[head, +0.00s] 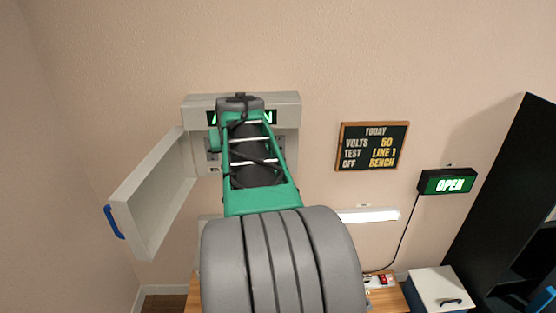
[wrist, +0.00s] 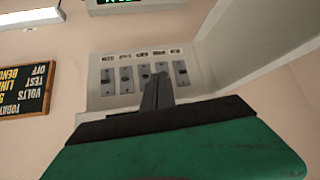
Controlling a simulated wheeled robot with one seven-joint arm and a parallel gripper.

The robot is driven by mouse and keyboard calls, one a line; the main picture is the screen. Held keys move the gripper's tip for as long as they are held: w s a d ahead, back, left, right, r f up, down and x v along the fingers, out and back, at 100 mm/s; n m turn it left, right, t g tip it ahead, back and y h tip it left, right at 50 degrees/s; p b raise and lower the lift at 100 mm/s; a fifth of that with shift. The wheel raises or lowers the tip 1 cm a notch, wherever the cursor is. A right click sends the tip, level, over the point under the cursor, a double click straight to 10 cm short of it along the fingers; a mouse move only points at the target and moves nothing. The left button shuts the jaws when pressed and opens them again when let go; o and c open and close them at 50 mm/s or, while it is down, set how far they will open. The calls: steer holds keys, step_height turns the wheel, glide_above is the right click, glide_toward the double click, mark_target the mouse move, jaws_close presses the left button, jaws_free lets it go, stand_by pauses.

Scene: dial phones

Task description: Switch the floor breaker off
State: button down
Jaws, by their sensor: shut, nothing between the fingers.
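The breaker box (head: 291,98) is on the wall behind my arm in the head view, its door (head: 160,190) open to the left. In the wrist view, which is upside down, its panel (wrist: 97,99) shows a row of several small switches (wrist: 126,80) with labels (wrist: 142,54) too blurred to read surely. I cannot tell which is the floor breaker. My gripper (wrist: 160,78) is shut and empty, its dark fingertips at the panel, over the lower part of the switches right of centre. I cannot tell whether they touch. My arm hides the gripper in the head view.
The open door with its blue handle (head: 114,222) juts out at the left. A board (head: 374,146) reads TODAY, VOLTS 50, TEST LINE 1, OFF BENCH. A green OPEN sign (head: 447,182), a lamp (head: 370,215), a white cabinet (head: 438,285) and a black shelf (head: 505,190) are to the right.

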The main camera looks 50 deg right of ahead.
steer(key=s+d+m+h, duration=0.1)
steer(key=s+d, duration=0.1)
steer(key=d, duration=0.6)
steer(key=s+d+m+h+b, duration=0.1)
steer(key=s+d, duration=0.1)
steer(key=d, duration=0.5)
steer(key=shift+s+d+f+m+h+b, duration=0.15)
steer(key=shift+s+d+m+h+b, duration=0.15)
steer(key=shift+s+d, duration=0.1)
steer(key=p, duration=0.2)
glide_toward(279, 144)
steer(key=x, duration=0.5)
steer(key=shift+w+d, duration=0.1)
steer(key=shift+w, duration=0.15)
steer(key=shift+f+b, duration=0.1)
steer(key=shift+b, duration=0.35)
steer(key=shift+s+f+b, duration=0.1)
steer(key=shift+f+b, duration=0.1)
steer(key=shift+b, duration=0.3)
steer(key=shift+r+h+b, duration=0.15)
steer(key=shift+h+b, duration=0.15)
steer(key=shift+b, duration=0.1)
